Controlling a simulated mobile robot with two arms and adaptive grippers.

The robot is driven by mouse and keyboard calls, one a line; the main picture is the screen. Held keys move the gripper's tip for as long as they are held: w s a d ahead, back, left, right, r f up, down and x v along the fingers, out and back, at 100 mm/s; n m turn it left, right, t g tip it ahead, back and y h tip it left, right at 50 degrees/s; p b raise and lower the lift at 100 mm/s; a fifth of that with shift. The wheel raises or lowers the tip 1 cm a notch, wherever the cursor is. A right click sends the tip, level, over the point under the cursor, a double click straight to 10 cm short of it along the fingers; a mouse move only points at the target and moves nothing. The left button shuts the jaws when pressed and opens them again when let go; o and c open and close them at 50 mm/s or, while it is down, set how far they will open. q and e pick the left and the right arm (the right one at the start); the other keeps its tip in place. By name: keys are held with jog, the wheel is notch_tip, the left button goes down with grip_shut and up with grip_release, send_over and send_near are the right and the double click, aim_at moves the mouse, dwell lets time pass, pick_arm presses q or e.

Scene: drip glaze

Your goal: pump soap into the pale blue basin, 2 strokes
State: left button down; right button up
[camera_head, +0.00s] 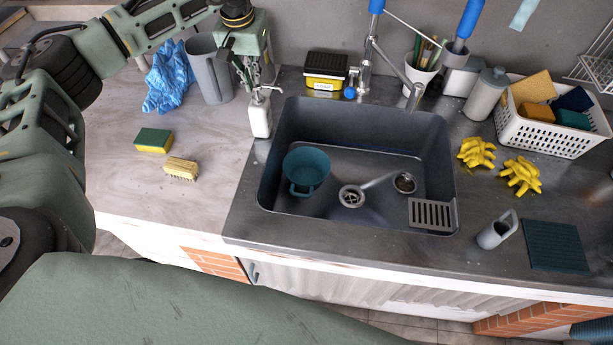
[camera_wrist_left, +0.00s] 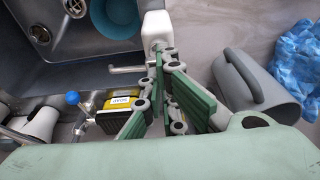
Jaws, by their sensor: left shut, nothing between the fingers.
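A white soap pump bottle (camera_head: 260,118) stands upright on the left rim of the sink. Its spout points right, toward the sink. My left gripper (camera_head: 252,88) is shut and empty, pointing down right at the pump head; I cannot tell whether it touches. In the left wrist view the bottle (camera_wrist_left: 155,24) lies just beyond the shut fingertips (camera_wrist_left: 160,52). A round teal-blue vessel with a handle (camera_head: 306,166), the nearest match to the pale blue basin, sits inside the sink at its left. It shows in part in the left wrist view (camera_wrist_left: 115,16). My right gripper is out of view.
The grey sink (camera_head: 430,140) has a faucet (camera_head: 366,70) behind it. A grey pitcher (camera_head: 209,70) and blue cloth (camera_head: 168,78) stand left of my gripper. A yellow-black box (camera_head: 325,72) is behind the sink. A sponge (camera_head: 154,140) and brush (camera_head: 181,169) lie on the left counter.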

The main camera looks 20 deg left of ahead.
pick_arm(q)
jog(key=shift+f+b, duration=0.55)
jog(key=shift+f, duration=0.45)
jog(key=shift+r, duration=0.1)
jog(key=shift+r+p, duration=1.2)
jog(key=shift+r, duration=0.35)
jog(key=shift+f, duration=0.15)
